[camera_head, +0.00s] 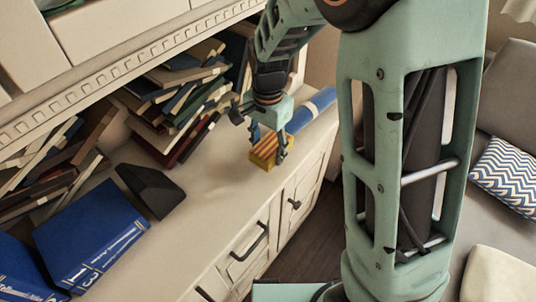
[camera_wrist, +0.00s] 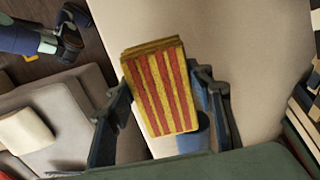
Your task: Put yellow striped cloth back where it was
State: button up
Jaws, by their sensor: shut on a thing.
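The yellow striped cloth (camera_head: 265,152) is a small folded block with red stripes. It is between the fingers of my gripper (camera_head: 268,146), at the right end of the cream cabinet top. In the wrist view the cloth (camera_wrist: 160,88) fills the space between the two dark fingers of my gripper (camera_wrist: 165,105), which are shut on it. In the head view the cloth is at or just above the cabinet surface; I cannot tell whether it touches.
A blue rolled item (camera_head: 312,108) lies just behind the gripper on the cabinet top (camera_head: 205,205). Piled books (camera_head: 180,95) fill the shelf behind. A black wedge-shaped object (camera_head: 150,190) and blue books (camera_head: 90,235) stand at left. The surface between them and the cloth is clear.

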aim_at(268, 146)
jog(key=shift+w+f+b, duration=0.2)
jog(key=shift+f+b, duration=0.95)
jog(key=shift+f, duration=0.6)
jog(key=shift+f, duration=0.15)
jog(key=o, duration=1.2)
notch_tip(268, 146, up, 12)
jog(key=shift+r+p, duration=0.2)
jog(key=shift+p, duration=0.65)
